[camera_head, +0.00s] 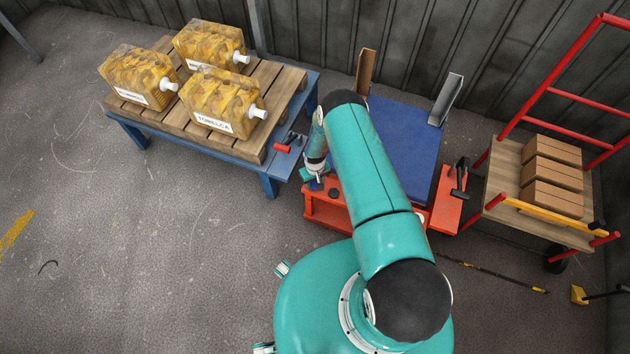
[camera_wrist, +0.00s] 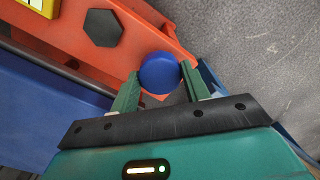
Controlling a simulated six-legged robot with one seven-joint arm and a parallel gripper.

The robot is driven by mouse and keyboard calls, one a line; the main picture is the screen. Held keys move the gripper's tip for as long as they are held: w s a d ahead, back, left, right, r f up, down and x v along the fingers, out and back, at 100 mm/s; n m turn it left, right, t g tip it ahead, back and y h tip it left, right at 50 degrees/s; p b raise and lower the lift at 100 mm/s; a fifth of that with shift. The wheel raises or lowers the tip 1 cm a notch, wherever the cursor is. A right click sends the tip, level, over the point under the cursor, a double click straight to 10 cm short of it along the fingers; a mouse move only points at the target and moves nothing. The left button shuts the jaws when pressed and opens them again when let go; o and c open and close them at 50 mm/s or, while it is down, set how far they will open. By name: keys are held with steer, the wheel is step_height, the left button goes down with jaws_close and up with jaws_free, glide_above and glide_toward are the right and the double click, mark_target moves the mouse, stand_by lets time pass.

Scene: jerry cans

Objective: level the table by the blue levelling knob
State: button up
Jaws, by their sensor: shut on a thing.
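The round blue levelling knob (camera_wrist: 159,73) shows in the wrist view at the side of an orange base. My gripper (camera_wrist: 160,80) has its two green fingers on either side of the knob, shut on it. In the head view my gripper (camera_head: 316,181) is at the left end of the orange base (camera_head: 336,214), and the knob is mostly hidden there. The table with a flat blue top (camera_head: 405,145) stands on this base, partly hidden by my arm. A yellow part (camera_wrist: 40,6), cut off by the frame edge, sits on the orange base; no reading shows.
A blue-framed pallet table (camera_head: 170,137) with several yellow jerry cans (camera_head: 218,98) stands close on the left. A wooden-decked red cart (camera_head: 510,177) with brown boxes (camera_head: 552,175) is on the right. A striped pole (camera_head: 495,273) lies on the floor. The left floor is mostly clear.

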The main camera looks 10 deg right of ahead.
mark_target(315, 182)
steer(key=n, duration=1.2)
steer(key=shift+n, duration=0.3)
steer(key=n, duration=1.1)
steer(key=shift+n, duration=0.4)
steer(key=shift+a, duration=0.1)
steer(key=o, duration=1)
step_height(315, 182, up, 14)
